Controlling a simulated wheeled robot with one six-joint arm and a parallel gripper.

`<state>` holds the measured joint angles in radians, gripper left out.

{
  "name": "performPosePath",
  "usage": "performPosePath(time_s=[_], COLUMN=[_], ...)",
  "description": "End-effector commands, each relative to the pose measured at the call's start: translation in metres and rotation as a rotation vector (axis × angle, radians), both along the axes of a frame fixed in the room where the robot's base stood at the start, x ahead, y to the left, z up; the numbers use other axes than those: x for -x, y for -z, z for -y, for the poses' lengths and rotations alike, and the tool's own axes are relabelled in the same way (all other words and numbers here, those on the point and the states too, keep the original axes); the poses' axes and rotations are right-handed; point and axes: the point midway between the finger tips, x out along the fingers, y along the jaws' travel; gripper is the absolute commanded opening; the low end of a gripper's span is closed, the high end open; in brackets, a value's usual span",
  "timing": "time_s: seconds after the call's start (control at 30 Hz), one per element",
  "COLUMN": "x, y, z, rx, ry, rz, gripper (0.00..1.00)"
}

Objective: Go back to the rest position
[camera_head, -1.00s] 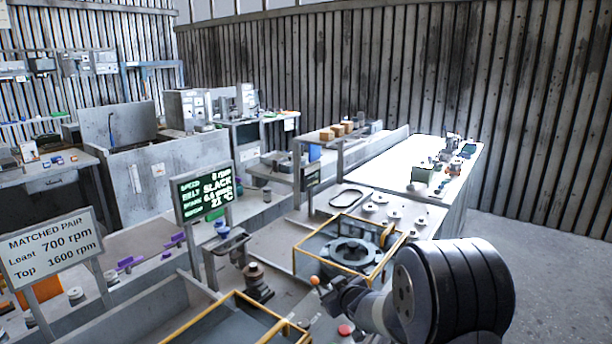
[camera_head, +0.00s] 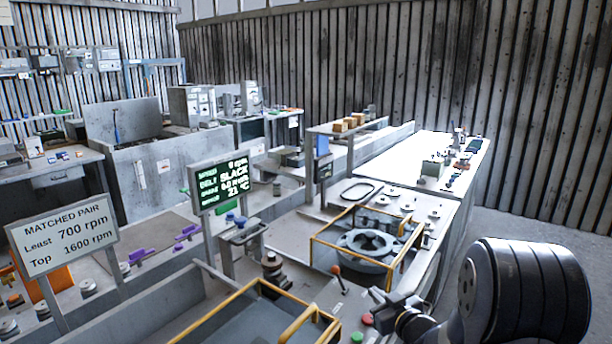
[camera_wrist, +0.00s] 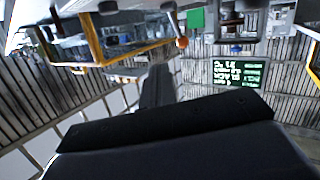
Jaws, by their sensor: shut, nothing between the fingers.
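My gripper (camera_head: 378,296) shows at the lower right of the head view, dark and small in front of my thick black arm link. It is shut and empty. In the wrist view its dark fingers (camera_wrist: 157,85) point up the middle of the picture, close together with nothing between them. A lever with an orange ball (camera_head: 336,270) stands to the left of my gripper, apart from it. The ball also shows in the wrist view (camera_wrist: 182,42).
A yellow-framed guard (camera_head: 314,254) surrounds a round grey housing (camera_head: 366,246) behind my gripper. Red (camera_head: 367,319) and green (camera_head: 356,337) buttons are close by. A display (camera_head: 222,182) reads SLACK. A "MATCHED PAIR" sign (camera_head: 63,235) stands left. Open floor (camera_head: 550,235) lies right.

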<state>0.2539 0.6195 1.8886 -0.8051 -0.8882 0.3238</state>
Motion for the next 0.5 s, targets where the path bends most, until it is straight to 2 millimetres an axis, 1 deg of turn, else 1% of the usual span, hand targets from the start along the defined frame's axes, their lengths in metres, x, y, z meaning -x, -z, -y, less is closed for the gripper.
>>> performPosePath(time_s=[0.1,0.3,0.5], x=[0.021,0.052,0.071], y=[-0.003,-0.01,-0.015], z=[0.008,0.019,0.026], rx=[0.002,0.003,0.001], ry=[0.003,0.003,0.001], rz=[0.001,0.0,0.0], gripper=[0.0,0.0,0.0])
